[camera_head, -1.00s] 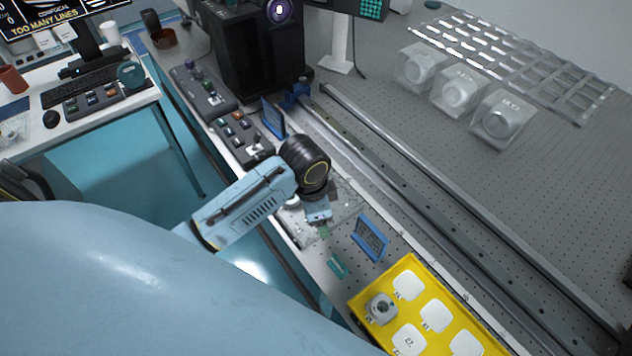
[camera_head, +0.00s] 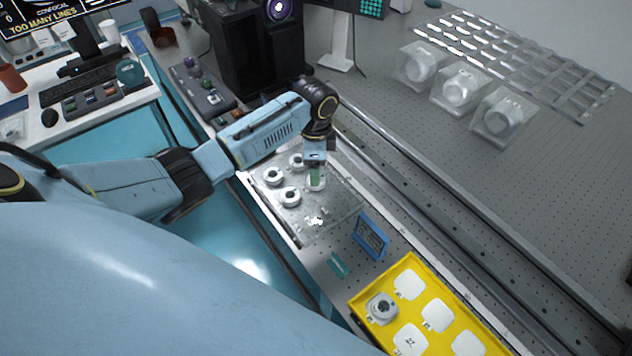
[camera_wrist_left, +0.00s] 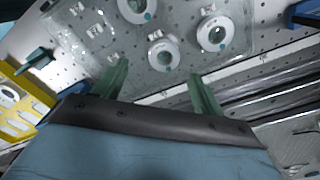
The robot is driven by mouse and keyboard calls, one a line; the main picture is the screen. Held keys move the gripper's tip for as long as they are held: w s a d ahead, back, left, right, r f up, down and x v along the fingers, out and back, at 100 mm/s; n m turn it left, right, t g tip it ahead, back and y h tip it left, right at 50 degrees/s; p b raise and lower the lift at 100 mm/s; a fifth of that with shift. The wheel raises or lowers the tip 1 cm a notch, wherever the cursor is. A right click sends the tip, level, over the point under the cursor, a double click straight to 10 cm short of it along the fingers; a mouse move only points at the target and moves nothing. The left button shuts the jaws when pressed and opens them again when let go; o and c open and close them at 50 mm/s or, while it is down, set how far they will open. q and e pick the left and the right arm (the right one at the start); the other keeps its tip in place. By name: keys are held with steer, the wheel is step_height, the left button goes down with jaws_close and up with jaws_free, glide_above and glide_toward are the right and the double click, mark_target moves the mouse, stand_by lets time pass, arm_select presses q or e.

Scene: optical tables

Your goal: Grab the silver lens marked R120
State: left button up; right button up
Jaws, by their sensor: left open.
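Several round silver-white lenses stand on a clear plate (camera_head: 338,212): a left one (camera_head: 273,176), a front one (camera_head: 290,197), a back one (camera_head: 296,160) and a right one (camera_head: 316,184). I cannot read R120 on any of them. My left gripper (camera_head: 316,174) points down over the right lens and partly hides it. In the left wrist view the green fingers of my left gripper (camera_wrist_left: 158,76) are apart with nothing between them. A lens (camera_wrist_left: 163,54) lies just beyond the fingertips, with others (camera_wrist_left: 215,34) (camera_wrist_left: 137,9) farther out. My right gripper is not in view.
A yellow tray (camera_head: 357,297) with white pads and one mounted lens (camera_head: 382,308) is at the front. A blue stand (camera_head: 371,237) and a small teal piece (camera_head: 338,264) lie between. Long rails (camera_head: 450,220) run behind the plate. Three clear boxes (camera_head: 503,118) stand farther back.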

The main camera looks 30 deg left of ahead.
arm_select(q)
steer(key=shift+w+a+f+b, duration=0.1)
steer(key=shift+f+b, duration=0.05)
steer(key=shift+f, duration=0.85)
steer(key=shift+w+f+b, duration=0.15)
steer(key=shift+f+b, duration=0.05)
steer(key=shift+f, duration=0.75)
steer(key=shift+w+a+f+b, duration=0.1)
steer(key=shift+f+b, duration=0.05)
steer(key=shift+f, duration=0.85)
steer(key=c, duration=1.1)
